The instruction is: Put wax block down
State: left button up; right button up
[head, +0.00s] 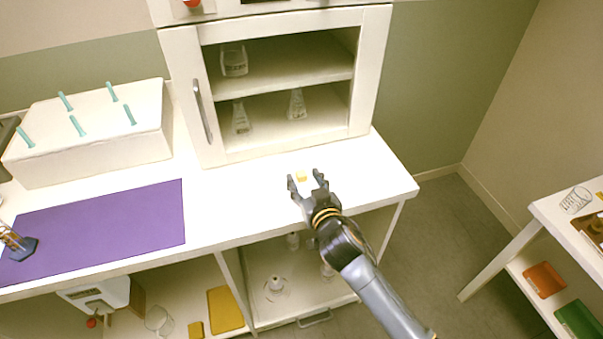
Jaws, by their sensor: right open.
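Whether the fingers touch the block I cannot tell. My left gripper does not show.
The cabinet (182,95) holds glassware and stands just behind the gripper. A purple mat (100,222) and a white rack (95,145) with teal pegs are to the left. The counter right of the gripper is clear. A side table (545,208) stands at the far right.

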aim_at(303, 183)
jog(key=shift+w+a+f, duration=0.2)
jog(key=shift+w+a, duration=0.1)
jog(key=shift+w, duration=0.35)
jog(key=c, duration=0.9)
jog(key=shift+r, duration=0.15)
jog(key=shift+r, duration=0.3)
notch_tip(303, 183, up, 3)
jog(key=shift+f, duration=0.2)
jog(key=s+r, duration=1)
jog(key=s, duration=0.4)
jog(key=d+f+m+h, duration=0.1)
jog(key=d, duration=0.5)
jog(key=s+d+f+m+h, duration=0.1)
jog(key=d+h, duration=0.1)
jog(key=d, duration=0.4)
jog(key=d+f+m+h, duration=0.1)
jog(key=d+f, duration=0.1)
jog(key=d, duration=0.5)
jog(key=shift+s+f+m+t+h+b, duration=0.1)
jog(key=shift+s+m+t+h+b, duration=0.2)
jog(key=shift+t+h+b, duration=0.1)
